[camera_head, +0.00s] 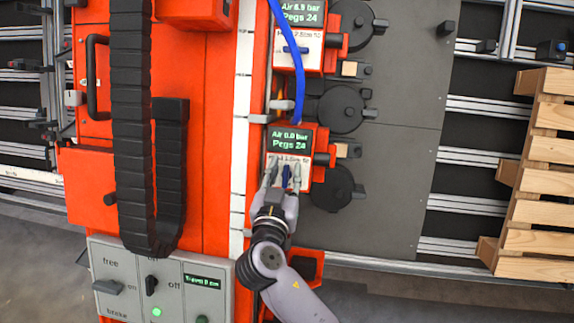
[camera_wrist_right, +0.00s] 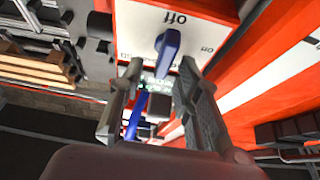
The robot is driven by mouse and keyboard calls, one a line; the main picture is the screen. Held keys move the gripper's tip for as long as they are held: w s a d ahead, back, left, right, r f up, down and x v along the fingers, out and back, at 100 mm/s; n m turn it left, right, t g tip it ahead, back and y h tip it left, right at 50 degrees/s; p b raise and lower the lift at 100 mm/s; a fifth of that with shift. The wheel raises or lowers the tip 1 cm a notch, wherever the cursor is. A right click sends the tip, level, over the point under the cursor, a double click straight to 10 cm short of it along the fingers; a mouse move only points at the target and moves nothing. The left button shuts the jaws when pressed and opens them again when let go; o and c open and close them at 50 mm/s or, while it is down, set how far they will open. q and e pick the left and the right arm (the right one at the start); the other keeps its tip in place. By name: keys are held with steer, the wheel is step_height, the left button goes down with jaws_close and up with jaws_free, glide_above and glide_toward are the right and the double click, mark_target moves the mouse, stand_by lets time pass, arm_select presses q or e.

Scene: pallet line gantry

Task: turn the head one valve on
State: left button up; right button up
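The lower orange head (camera_head: 322,160) has a display reading Air 0.0 bar, Pegs 24. Its blue valve handle (camera_head: 286,177) stands upright in the head view. In the right wrist view the blue handle (camera_wrist_right: 168,50) lines up with the "off" label; "on" is to the right. My right gripper (camera_head: 282,172) is open, its fingers on either side of the handle. In the right wrist view its fingertips (camera_wrist_right: 161,70) are apart, with gaps to the handle. I cannot tell how deep the handle sits between them. My left gripper is not in view.
An upper head has another blue valve handle (camera_head: 295,49), turned nearly sideways. A blue hose (camera_head: 289,65) runs down between the heads. A grey control panel (camera_head: 160,285) is at lower left, a black cable chain (camera_head: 131,130) above it. A wooden pallet (camera_head: 545,150) stands at right.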

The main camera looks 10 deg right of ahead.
steer(key=shift+s, duration=0.1)
steer(key=shift+c, duration=0.6)
jaws_close()
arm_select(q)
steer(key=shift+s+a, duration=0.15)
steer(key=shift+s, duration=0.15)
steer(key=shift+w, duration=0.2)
